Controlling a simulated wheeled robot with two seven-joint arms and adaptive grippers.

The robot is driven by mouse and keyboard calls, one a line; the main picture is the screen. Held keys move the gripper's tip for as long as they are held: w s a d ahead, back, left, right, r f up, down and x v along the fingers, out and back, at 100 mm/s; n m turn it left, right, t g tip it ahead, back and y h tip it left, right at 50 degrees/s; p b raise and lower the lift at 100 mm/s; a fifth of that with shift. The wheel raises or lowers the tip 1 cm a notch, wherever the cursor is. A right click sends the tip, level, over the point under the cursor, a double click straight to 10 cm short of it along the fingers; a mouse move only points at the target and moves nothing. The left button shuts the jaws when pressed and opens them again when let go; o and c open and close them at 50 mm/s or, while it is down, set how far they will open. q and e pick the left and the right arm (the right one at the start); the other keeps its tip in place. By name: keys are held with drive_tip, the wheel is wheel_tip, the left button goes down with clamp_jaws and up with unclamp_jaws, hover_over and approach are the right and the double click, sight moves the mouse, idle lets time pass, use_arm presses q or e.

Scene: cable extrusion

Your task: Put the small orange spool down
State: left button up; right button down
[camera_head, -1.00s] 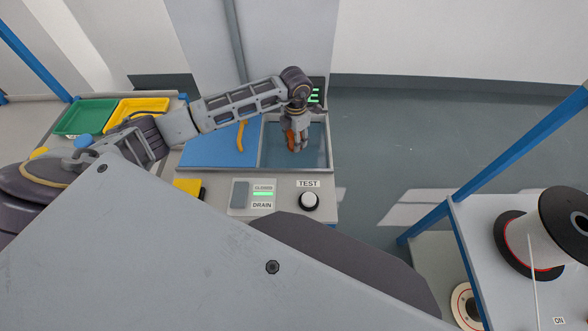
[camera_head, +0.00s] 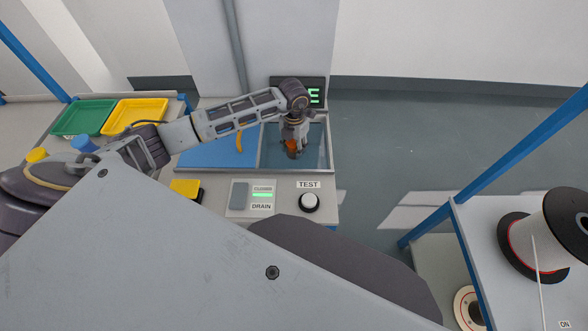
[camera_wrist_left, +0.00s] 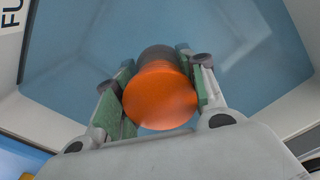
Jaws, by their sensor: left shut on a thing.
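The small orange spool (camera_head: 292,147) is in my left gripper (camera_head: 291,142), over the water-filled tank (camera_head: 320,158) at the right of the station. In the left wrist view the spool's round orange end (camera_wrist_left: 160,97) sits between the two green-padded fingers of the gripper (camera_wrist_left: 160,100), with a dark part behind it. The blue tank floor (camera_wrist_left: 250,60) spreads beyond it. I cannot tell whether the spool touches the water or the floor. My right gripper is not in view.
A blue mat (camera_head: 215,152) with a yellow curved item (camera_head: 239,140) lies left of the tank. In front are the drain panel (camera_head: 252,199) and TEST button (camera_head: 309,201). Green (camera_head: 84,118) and yellow (camera_head: 137,115) trays stand left. A large reel (camera_head: 545,240) stands right.

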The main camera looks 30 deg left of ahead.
sight(294, 157)
use_arm(q)
drive_tip(key=shift+f, duration=0.1)
drive_tip(key=shift+f, duration=3)
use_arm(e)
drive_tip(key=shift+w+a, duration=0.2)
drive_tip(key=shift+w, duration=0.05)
use_arm(q)
drive_tip(key=shift+f, duration=1.9)
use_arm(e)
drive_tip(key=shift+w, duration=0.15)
